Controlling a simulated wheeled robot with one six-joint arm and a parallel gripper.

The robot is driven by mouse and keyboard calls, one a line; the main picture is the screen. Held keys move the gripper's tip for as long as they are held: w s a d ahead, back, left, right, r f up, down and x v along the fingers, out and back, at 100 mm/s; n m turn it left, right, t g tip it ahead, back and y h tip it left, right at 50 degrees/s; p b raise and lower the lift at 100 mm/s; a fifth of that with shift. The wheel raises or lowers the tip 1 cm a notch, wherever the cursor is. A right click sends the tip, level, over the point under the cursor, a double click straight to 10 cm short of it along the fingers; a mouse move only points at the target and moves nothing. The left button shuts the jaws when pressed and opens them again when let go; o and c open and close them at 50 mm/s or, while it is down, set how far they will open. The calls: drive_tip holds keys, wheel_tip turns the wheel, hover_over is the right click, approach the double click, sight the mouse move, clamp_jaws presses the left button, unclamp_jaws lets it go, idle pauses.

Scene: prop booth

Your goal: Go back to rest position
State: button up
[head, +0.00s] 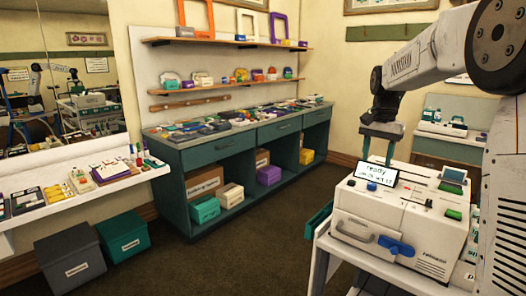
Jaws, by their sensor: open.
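My gripper (377,157) hangs at the end of my arm at the right of the head view, pointing down. Its two dark teal fingers are apart, and I see nothing between them. It is over the back left part of a white machine (425,225), close to the machine's small tilted screen (376,174), which reads "ready". I cannot tell how much space there is between the fingertips and the screen. The machine has a blue lever (395,247) and a grey handle on its front. My forearm crosses the upper right of the view and hides part of the wall.
The machine stands on a white cart (322,242). A teal cabinet (225,150) with many flat items on top is along the back wall. A white shelf (95,190) with small props is at left, above two lidded boxes (70,262). The brown floor (235,260) between is clear.

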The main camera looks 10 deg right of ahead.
drive_tip(key=shift+s+f+n, duration=0.1)
drive_tip(key=shift+f+n, duration=0.15)
drive_tip(key=shift+n, duration=0.05)
drive_tip(key=shift+s+a+f+n+g, duration=0.15)
drive_tip(key=shift+s+f+n, duration=0.05)
drive_tip(key=shift+s+f, duration=0.25)
drive_tip(key=shift+s+a+f+n+g, duration=0.2)
drive_tip(key=shift+s+f, duration=0.15)
drive_tip(key=shift+f, duration=0.15)
drive_tip(key=s, duration=0.1)
drive_tip(key=s+a, duration=0.1)
drive_tip(key=s+n, duration=0.1)
drive_tip(key=shift+a+f, duration=0.3)
drive_tip(key=s+a+n, duration=0.2)
drive_tip(key=s+a, duration=0.3)
drive_tip(key=s, duration=0.5)
drive_tip(key=s+a+f+n+t, duration=0.1)
drive_tip(key=s+a+n, duration=0.2)
drive_tip(key=s+a, duration=0.3)
drive_tip(key=s+a+f+n+t, duration=0.1)
drive_tip(key=s+a+n, duration=0.2)
drive_tip(key=s, duration=1.1)
drive_tip(key=a, duration=0.2)
drive_tip(key=shift+s+a, duration=0.4)
